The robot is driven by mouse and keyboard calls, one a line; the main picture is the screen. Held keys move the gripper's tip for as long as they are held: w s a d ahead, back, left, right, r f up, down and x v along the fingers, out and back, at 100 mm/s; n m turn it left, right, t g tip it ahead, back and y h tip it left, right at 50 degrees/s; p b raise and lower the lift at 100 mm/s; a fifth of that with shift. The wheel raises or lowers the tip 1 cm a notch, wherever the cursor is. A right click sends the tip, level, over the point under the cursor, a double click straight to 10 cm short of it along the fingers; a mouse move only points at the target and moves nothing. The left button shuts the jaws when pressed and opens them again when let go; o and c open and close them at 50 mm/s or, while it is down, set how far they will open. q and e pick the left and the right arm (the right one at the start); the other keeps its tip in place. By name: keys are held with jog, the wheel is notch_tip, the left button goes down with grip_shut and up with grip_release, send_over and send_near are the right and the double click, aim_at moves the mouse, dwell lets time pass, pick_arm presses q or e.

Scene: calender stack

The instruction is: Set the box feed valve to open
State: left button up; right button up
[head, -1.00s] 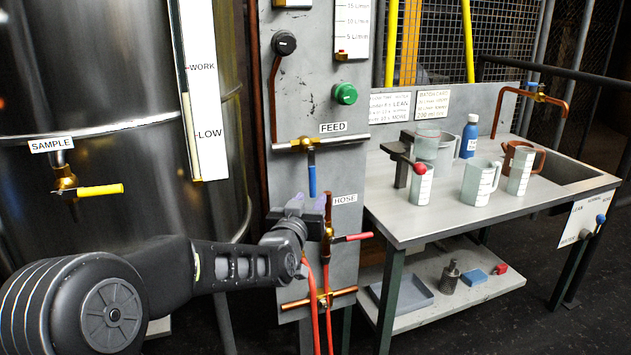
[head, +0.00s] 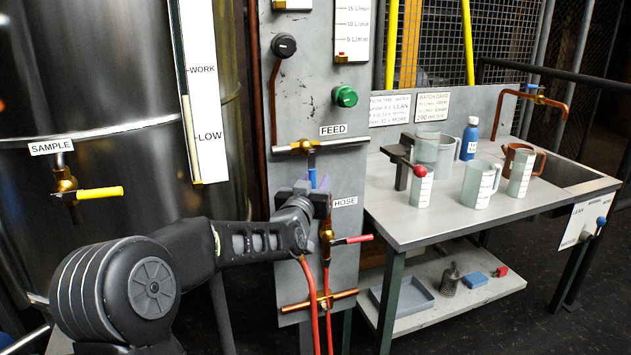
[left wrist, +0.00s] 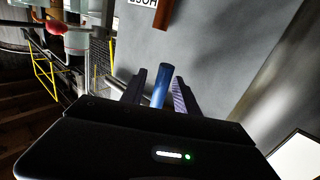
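In the left wrist view the handle stands between my two open fingers (left wrist: 158,88), nearer the right one. A gap shows on its left side, and I cannot tell whether the right finger touches it. My right gripper is not in view.
The HOSE valve's red handle (head: 352,240) and red hoses (head: 312,290) are just below and right of my gripper. A green knob (head: 344,96) is above. The steel tank (head: 100,100) stands left, the bench (head: 420,228) with jugs right.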

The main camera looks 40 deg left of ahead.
pick_arm(q)
jog(key=shift+w+a, duration=0.25)
jog(key=shift+w, duration=0.35)
grip_shut()
dwell(1.1)
